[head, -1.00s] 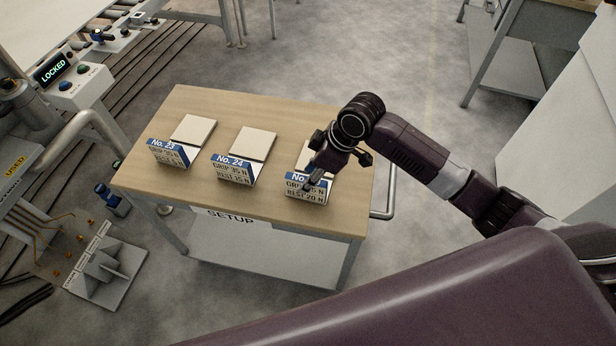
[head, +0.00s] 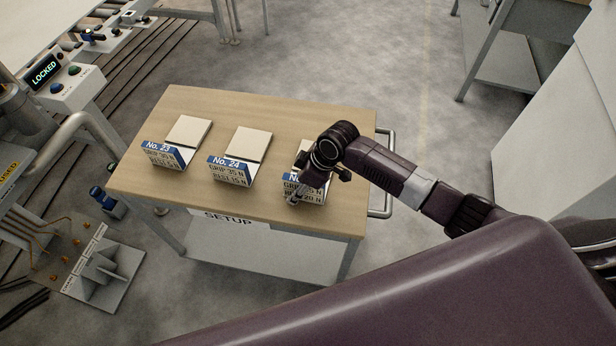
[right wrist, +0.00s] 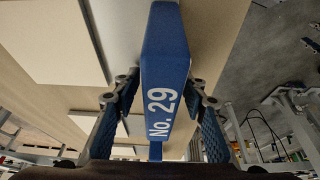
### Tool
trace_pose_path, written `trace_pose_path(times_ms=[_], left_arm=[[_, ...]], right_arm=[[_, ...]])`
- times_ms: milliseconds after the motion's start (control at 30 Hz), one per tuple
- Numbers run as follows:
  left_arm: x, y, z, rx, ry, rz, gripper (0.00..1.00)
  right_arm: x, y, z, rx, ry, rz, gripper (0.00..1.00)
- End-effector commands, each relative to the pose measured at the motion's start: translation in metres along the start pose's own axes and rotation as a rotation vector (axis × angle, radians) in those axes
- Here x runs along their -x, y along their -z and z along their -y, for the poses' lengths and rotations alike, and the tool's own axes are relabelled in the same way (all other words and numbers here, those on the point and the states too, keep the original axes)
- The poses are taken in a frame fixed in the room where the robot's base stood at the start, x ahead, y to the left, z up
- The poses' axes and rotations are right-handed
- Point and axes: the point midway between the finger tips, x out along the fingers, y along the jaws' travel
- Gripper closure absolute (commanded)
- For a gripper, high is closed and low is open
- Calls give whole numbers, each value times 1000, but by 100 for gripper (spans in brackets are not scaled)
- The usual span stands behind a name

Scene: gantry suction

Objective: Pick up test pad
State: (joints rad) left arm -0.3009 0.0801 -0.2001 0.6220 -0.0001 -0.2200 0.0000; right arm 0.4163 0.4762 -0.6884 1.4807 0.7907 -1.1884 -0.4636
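Three pale square pads lie in a row on the wooden table: one behind the No. 23 sign (head: 165,157), one behind the No. 24 sign (head: 231,172), and one at the right end, largely hidden by my right arm. The right-hand sign (head: 312,190) is partly covered; in the right wrist view its blue top strip (right wrist: 163,75) reads No. 29. My right gripper (head: 295,198) is at this sign's front face. In the right wrist view, its two fingers (right wrist: 160,88) are spread either side of the blue strip, with gaps visible. My left gripper is out of view.
The wooden table (head: 215,103) has a SETUP label on its front and a metal handle (head: 388,170) at its right end. A control box (head: 75,85) showing LOCKED stands at the left. Bare table lies behind the pads.

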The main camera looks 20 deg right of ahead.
Motion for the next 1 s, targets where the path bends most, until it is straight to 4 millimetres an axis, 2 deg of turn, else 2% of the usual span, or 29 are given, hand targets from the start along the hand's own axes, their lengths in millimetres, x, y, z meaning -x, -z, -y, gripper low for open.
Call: trace_pose_path(times_ms=[633, 900, 1000], left_arm=[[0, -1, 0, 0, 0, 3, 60], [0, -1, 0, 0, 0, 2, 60], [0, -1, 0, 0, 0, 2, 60]], right_arm=[[-4, -2, 0, 1, 1, 0, 62], [-4, -2, 1, 0, 1, 0, 92], [-4, -2, 1, 0, 2, 1, 100]])
